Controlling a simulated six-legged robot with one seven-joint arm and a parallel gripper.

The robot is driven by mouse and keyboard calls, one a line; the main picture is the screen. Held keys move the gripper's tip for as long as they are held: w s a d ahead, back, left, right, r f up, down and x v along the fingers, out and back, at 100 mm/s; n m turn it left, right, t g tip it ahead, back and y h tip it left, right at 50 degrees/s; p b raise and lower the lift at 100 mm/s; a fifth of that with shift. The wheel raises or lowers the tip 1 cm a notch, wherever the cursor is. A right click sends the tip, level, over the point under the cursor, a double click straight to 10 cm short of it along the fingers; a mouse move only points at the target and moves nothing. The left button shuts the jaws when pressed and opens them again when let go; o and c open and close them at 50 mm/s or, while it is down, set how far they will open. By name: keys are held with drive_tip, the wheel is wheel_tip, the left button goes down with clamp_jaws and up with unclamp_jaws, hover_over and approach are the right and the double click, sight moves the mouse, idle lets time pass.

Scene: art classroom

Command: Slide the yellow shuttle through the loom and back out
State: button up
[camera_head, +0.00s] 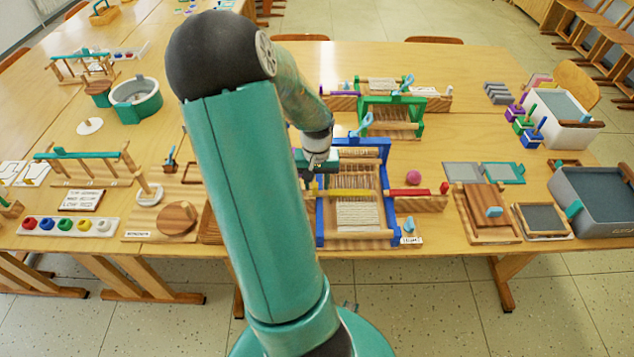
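The blue-framed loom (384,205) stands upright on the table in the middle of the camera_head view, with pale threads and a strip of woven cloth between its posts. A small yellow piece (313,188), which looks like the yellow shuttle, shows at the loom's left side; my arm hides what lies further left. My gripper (314,164) is just above and behind that yellow piece, by the loom's left post. Its fingers are too small and dark to tell whether they are open or shut, or whether they touch the shuttle.
A red shuttle (408,192) lies on a wooden ledge right of the loom, near a pink ball (413,176). A green loom (418,117) stands behind. Wooden frames (487,213) and a grey tub (594,200) are at right, paint pots (66,225) at left.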

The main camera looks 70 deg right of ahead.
wheel_tip(320, 180, up, 13)
idle(0.3)
